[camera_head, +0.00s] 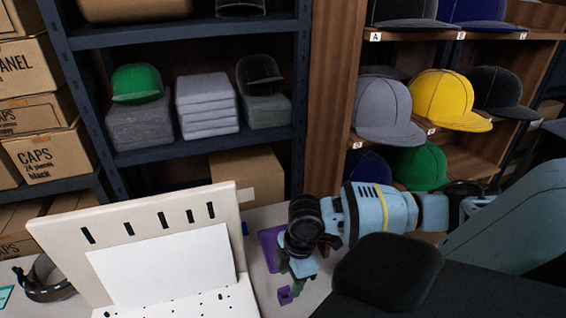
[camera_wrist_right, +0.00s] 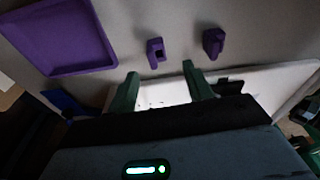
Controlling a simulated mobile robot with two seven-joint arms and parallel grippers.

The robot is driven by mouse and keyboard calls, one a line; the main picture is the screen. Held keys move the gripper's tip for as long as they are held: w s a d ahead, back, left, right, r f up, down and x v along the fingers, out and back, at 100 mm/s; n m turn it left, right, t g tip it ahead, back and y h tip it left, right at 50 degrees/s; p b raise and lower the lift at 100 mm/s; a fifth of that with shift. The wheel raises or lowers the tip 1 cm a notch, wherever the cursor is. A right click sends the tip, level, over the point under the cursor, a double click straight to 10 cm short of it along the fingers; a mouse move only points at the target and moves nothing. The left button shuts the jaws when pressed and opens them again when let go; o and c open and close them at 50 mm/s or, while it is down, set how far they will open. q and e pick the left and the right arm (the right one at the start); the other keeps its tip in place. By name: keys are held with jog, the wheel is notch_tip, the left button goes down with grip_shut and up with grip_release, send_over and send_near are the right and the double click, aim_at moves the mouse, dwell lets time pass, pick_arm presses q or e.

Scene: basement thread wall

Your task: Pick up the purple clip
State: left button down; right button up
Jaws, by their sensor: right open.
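Two small purple clips show in the right wrist view: one (camera_wrist_right: 156,50) lies just beyond the gap between my fingers, the other (camera_wrist_right: 213,42) to its right. In the head view a purple clip (camera_head: 285,296) shows on the pale surface below my right gripper (camera_head: 293,273); I cannot tell which of the two it is. My right gripper, also in the wrist view (camera_wrist_right: 161,82), is open with nothing between its green fingers. It points down at the surface and is apart from the clips. My left gripper is not in view.
A purple tray (camera_head: 268,240) lies beside my right gripper, partly hidden by it; it also shows in the wrist view (camera_wrist_right: 60,68). A cream slotted panel (camera_head: 80,245) stands left. Shelves with caps (camera_head: 440,92) rise behind, with cartons (camera_head: 48,155) far left.

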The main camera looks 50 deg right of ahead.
aim_at(285, 293)
jog(key=shift+a+f, duration=0.1)
jog(key=shift+f, duration=0.2)
jog(key=shift+a+f, duration=0.1)
jog(key=shift+f, duration=0.75)
jog(key=shift+w+a+f+b, duration=0.1)
jog(key=shift+w+f+b, duration=0.05)
jog(key=shift+f, duration=0.75)
jog(key=shift+w+a+f+b, duration=0.1)
jog(key=shift+w+f, duration=0.1)
jog(key=shift+f, duration=0.65)
jog(key=shift+w+a+f+b, duration=0.1)
jog(key=shift+w+f+b, duration=0.05)
jog(key=shift+f, duration=0.75)
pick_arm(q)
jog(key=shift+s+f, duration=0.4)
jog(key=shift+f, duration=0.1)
pick_arm(e)
jog(key=shift+c, duration=0.4)
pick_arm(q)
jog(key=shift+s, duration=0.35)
pick_arm(e)
jog(key=c, duration=1)
